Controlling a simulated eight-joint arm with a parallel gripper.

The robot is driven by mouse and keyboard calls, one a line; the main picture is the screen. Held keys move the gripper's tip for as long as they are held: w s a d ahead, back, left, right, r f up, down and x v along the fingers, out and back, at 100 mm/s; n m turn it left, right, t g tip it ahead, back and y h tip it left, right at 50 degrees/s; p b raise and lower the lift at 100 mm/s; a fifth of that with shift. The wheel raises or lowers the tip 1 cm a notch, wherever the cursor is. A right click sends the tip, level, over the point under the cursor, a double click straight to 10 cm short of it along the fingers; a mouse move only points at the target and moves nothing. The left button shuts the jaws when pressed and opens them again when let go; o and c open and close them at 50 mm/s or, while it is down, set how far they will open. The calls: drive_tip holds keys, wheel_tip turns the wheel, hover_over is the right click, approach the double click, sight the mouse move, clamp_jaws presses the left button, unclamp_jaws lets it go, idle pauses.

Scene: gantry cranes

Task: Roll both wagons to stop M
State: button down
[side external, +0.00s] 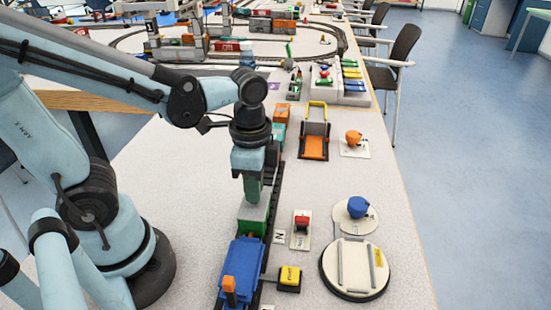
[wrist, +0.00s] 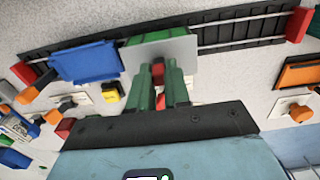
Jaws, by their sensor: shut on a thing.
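The blue wagon (side external: 241,266) stands on the dark track (wrist: 245,32) at the near end. The green wagon (side external: 254,214) is right behind it, farther along the track. In the wrist view the blue wagon (wrist: 88,62) is left of the green wagon (wrist: 135,40), which has a pale grey face; whether they touch is unclear. My gripper (side external: 252,197) points down at the green wagon. In the wrist view its green fingers (wrist: 160,88) are shut at this wagon, with a small red part between them. A white sign marked N (side external: 279,237) lies beside the track; I cannot make out an M sign.
An orange frame with a yellow handle (side external: 314,145) stands farther back. Red blocks (wrist: 298,25) cap the track ends.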

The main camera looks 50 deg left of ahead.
drive_tip(key=shift+s+d, duration=2.2)
drive_tip(key=shift+d, duration=0.1)
drive_tip(key=c, duration=1)
unclamp_jaws()
wheel_tip(320, 180, up, 7)
drive_tip(key=w+a+n+t, duration=0.1)
drive_tip(key=w+a+f+n+t, duration=0.1)
drive_tip(key=w+a+n, duration=0.1)
drive_tip(key=w+a+f+n+t, duration=0.1)
drive_tip(key=w+n+t, duration=0.1)
drive_tip(key=shift+w+a+h, duration=0.1)
drive_tip(key=shift+a+h, duration=0.15)
drive_tip(key=shift+h, duration=0.05)
drive_tip(key=w+a+n+t, duration=0.1)
drive_tip(key=a+n, duration=0.1)
drive_tip(key=w+a+n+t, duration=0.2)
drive_tip(key=shift+r, duration=0.15)
